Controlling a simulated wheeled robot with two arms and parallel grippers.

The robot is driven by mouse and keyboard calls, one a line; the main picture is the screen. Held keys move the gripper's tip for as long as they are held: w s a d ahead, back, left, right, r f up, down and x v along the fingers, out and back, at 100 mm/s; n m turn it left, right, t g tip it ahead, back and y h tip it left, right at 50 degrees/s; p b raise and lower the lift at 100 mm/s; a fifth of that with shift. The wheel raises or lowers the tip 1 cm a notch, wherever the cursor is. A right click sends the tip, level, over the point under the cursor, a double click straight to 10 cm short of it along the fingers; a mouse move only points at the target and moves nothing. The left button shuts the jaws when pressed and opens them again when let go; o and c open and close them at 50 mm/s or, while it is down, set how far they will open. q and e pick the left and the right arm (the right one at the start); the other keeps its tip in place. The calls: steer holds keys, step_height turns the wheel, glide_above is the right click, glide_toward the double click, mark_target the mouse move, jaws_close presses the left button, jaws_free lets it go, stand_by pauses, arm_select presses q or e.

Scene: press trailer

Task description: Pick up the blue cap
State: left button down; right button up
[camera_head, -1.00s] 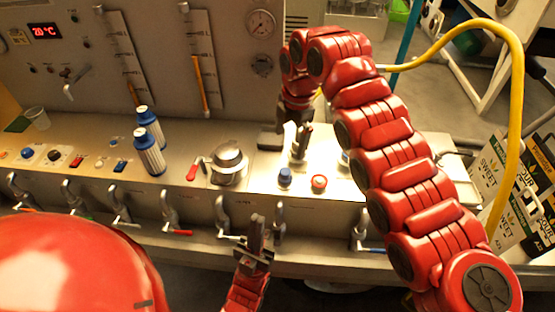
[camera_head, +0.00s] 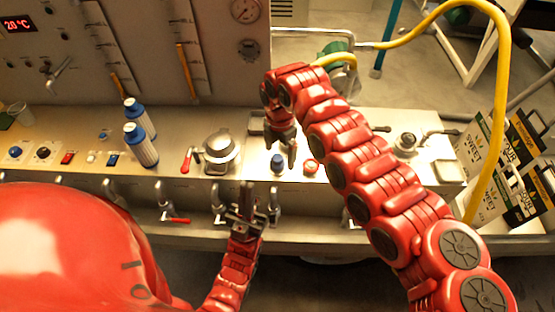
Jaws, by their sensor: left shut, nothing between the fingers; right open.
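A small blue cap (camera_head: 277,162) stands on the lit metal bench top, just left of a similar red cap (camera_head: 310,167). My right gripper (camera_head: 286,158) is open and points down right beside the blue cap, its fingers close to it in the picture. I cannot tell whether a finger touches the cap. My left gripper (camera_head: 248,189) is shut and empty, pointing up in front of the bench's front edge, lower than the caps.
Two blue-and-white bottles (camera_head: 142,146) stand at left on the bench. A round metal lidded fitting (camera_head: 221,147) and a red-handled valve (camera_head: 188,159) are left of the caps. Taps line the bench front. Printed cartons (camera_head: 490,170) stand at right.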

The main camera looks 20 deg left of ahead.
mark_target(278, 158)
steer(key=shift+a+f+p, duration=0.1)
steer(key=shift+f+p, duration=0.15)
steer(key=shift+p, duration=0.1)
steer(key=f+p, duration=0.2)
steer(key=f, duration=0.1)
steer(key=shift+w+a+f, duration=0.1)
steer(key=shift+a+f, duration=0.2)
steer(key=shift+a, duration=0.05)
steer(key=shift+f, duration=0.35)
steer(key=shift+d+f, duration=0.1)
steer(key=shift+f, duration=0.2)
